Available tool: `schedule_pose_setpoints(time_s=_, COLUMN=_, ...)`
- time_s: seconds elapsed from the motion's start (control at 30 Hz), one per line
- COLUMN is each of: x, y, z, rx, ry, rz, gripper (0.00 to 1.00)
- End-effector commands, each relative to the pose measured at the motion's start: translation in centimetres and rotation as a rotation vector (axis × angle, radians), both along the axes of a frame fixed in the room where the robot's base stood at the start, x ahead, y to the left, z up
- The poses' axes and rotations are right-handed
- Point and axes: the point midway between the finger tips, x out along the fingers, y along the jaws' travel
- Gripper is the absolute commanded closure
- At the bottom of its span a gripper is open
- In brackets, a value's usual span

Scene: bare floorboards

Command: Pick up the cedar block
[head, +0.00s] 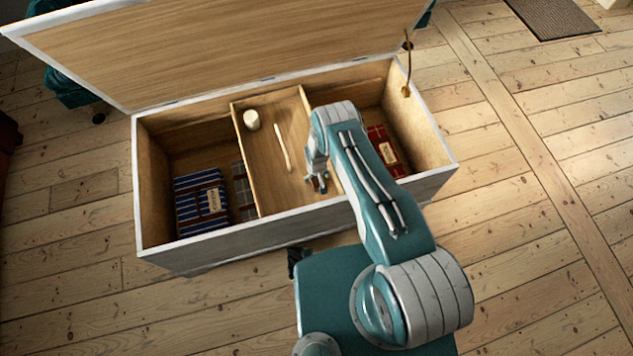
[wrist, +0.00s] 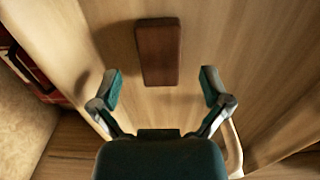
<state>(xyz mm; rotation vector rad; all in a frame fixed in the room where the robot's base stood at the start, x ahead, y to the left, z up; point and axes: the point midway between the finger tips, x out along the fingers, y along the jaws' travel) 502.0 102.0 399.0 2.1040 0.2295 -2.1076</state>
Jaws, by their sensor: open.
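The cedar block (wrist: 158,52) is a reddish-brown rectangular block lying on the pale wooden floor of the chest's middle section, its long side running away from me in the wrist view. My gripper (wrist: 160,78) is open and empty, with one teal finger to each side of the block's near end. The fingers do not touch the block in the picture; the height gap is hard to judge. In the head view my gripper (head: 318,184) points down into the middle section, and I cannot make out the block there.
The white-rimmed chest (head: 300,212) has its lid (head: 230,45) raised. A white cylinder (head: 251,120) and a pale stick (head: 283,148) lie left of my gripper in the middle section.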

Motion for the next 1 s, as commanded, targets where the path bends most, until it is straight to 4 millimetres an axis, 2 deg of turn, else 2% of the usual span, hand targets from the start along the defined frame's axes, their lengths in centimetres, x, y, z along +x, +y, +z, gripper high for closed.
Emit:
schedule_pose_setpoints(time_s=0.17, x=0.0, y=0.0, z=-1.8, rx=0.0, ry=0.0, rz=0.0, gripper=0.03)
schedule_pose_setpoints(time_s=0.47, x=0.0, y=0.0, z=-2.1, rx=0.0, ry=-0.001, rz=0.0, gripper=0.03)
schedule_pose_setpoints(time_s=0.5, x=0.0, y=0.0, z=-2.1, rx=0.0, ry=-0.001, rz=0.0, gripper=0.21)
schedule_pose_setpoints(time_s=0.6, x=0.0, y=0.0, z=-2.1, rx=0.0, ry=-0.001, rz=0.0, gripper=0.63)
schedule_pose_setpoints(time_s=0.63, x=0.0, y=0.0, z=-2.1, rx=0.0, ry=-0.001, rz=0.0, gripper=0.72)
schedule_pose_setpoints(time_s=0.67, x=0.0, y=0.0, z=-2.1, rx=0.0, ry=-0.001, rz=0.0, gripper=0.76)
schedule_pose_setpoints(time_s=1.0, x=0.0, y=0.0, z=-2.1, rx=0.0, ry=0.001, rz=0.0, gripper=0.77)
